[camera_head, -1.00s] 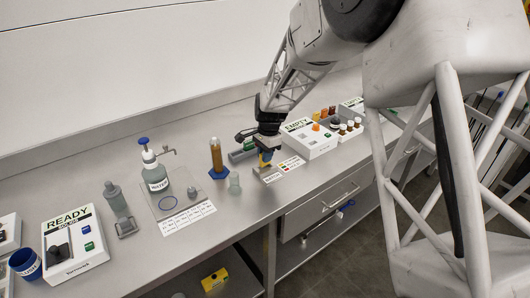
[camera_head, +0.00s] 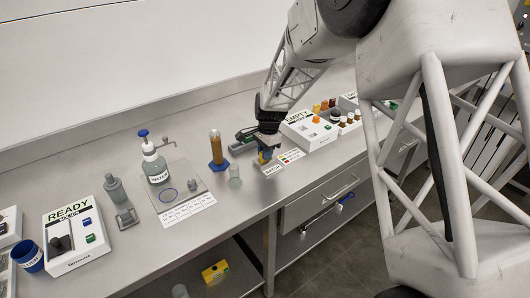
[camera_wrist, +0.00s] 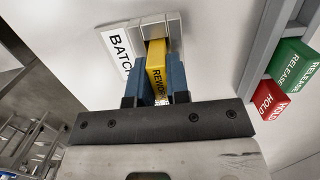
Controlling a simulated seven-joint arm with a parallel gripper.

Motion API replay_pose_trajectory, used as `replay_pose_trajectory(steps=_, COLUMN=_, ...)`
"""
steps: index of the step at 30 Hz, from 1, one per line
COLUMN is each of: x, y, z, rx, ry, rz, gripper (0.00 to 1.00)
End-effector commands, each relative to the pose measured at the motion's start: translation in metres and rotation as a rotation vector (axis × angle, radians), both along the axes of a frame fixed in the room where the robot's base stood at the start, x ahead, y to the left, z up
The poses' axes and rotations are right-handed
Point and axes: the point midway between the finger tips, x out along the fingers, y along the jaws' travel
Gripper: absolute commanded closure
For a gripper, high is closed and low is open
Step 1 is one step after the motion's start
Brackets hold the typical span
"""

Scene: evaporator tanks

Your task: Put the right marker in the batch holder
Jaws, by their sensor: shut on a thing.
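My gripper (camera_wrist: 155,84) has blue fingers closed on the sides of a yellow marker (camera_wrist: 157,64) lettered "REWORK", partly covered by the fingers. The marker's far end meets the slot of the grey batch holder (camera_wrist: 172,24), beside a white "BATCH" label (camera_wrist: 117,48). I cannot tell how deep the marker sits in it. In the head view my gripper (camera_head: 264,156) is low over the bench, just behind the BATCH label (camera_head: 272,170).
A white EMPTY box (camera_head: 311,131) stands right of my gripper. To the left are an amber-filled cylinder (camera_head: 216,149), a small clear beaker (camera_head: 234,177) and a WATER bottle (camera_head: 155,166). The bench's front edge is close to the batch label.

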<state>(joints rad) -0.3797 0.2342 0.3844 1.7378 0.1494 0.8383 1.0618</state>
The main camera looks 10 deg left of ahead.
Motion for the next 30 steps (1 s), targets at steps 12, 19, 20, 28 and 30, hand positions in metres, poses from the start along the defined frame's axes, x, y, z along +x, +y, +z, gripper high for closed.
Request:
replay_pose_trajectory(steps=12, x=0.000, y=0.000, z=0.000, rx=0.000, ry=0.000, rz=0.000, gripper=0.54)
replay_pose_trajectory(steps=19, x=0.000, y=0.000, z=0.001, rx=0.000, ry=0.000, rz=0.000, gripper=0.54)
replay_pose_trajectory(steps=20, x=0.000, y=0.000, z=0.002, rx=0.000, ry=0.000, rz=0.000, gripper=0.54)
replay_pose_trajectory(steps=28, x=0.002, y=-0.002, z=0.021, rx=0.001, ry=-0.001, rz=-0.001, gripper=0.54)
replay_pose_trajectory(steps=30, x=0.003, y=-0.003, z=0.029, rx=0.001, ry=-0.001, rz=-0.001, gripper=0.54)
